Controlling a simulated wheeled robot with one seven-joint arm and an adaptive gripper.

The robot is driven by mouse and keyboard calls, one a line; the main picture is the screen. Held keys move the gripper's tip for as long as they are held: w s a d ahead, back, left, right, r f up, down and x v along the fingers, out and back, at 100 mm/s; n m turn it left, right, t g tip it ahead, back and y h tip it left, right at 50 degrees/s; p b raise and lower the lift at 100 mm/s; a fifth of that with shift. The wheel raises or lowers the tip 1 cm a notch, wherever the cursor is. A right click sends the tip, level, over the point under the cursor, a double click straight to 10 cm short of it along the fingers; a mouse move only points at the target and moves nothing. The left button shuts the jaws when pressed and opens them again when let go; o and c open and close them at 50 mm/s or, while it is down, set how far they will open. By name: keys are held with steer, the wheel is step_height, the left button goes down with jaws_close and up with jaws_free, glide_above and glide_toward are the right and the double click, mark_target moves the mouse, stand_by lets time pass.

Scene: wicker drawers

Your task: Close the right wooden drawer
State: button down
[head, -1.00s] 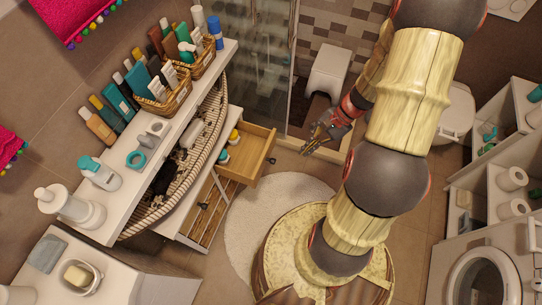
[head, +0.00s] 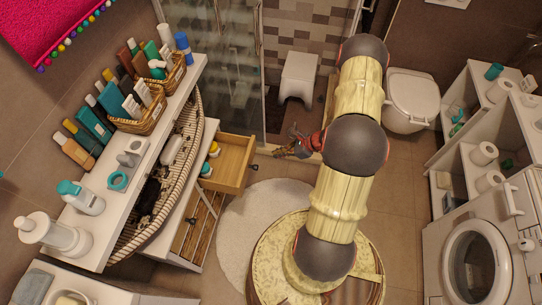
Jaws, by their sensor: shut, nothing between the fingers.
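A wooden drawer (head: 236,165) is pulled out of the white unit on the left, with its front facing right. Small bottles (head: 212,150) stand inside it near its left end. A second slatted wooden drawer (head: 190,235), nearer the camera in the same unit, has a dark handle and looks pushed in. My gripper (head: 281,152) is shut and empty. It appears just right of the open drawer's front, with a gap between them in the picture. Its fingertips are small and partly blurred.
A white shelf (head: 120,175) above the drawers holds bottles and wicker baskets (head: 150,112). A round pale rug (head: 262,215) lies beside my base. A toilet (head: 412,100), white shelving and a washing machine (head: 475,255) stand on the right. Brown floor is open between.

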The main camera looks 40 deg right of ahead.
mark_target(249, 159)
steer(key=shift+w+a+f+b, duration=0.5)
steer(key=shift+w+a+f, duration=0.55)
steer(key=shift+w, duration=0.25)
steer(key=shift+w+a+f+b, duration=0.55)
steer(key=shift+w+a+f, duration=0.4)
steer(key=shift+w, duration=0.4)
steer(key=shift+w+a+f+b, duration=0.5)
steer(key=shift+w+a+f, duration=0.55)
steer(key=shift+w, duration=0.25)
steer(key=shift+a+r, duration=0.1)
steer(key=w+a+b, duration=0.3)
steer(key=w+a, duration=0.7)
steer(key=w, duration=0.3)
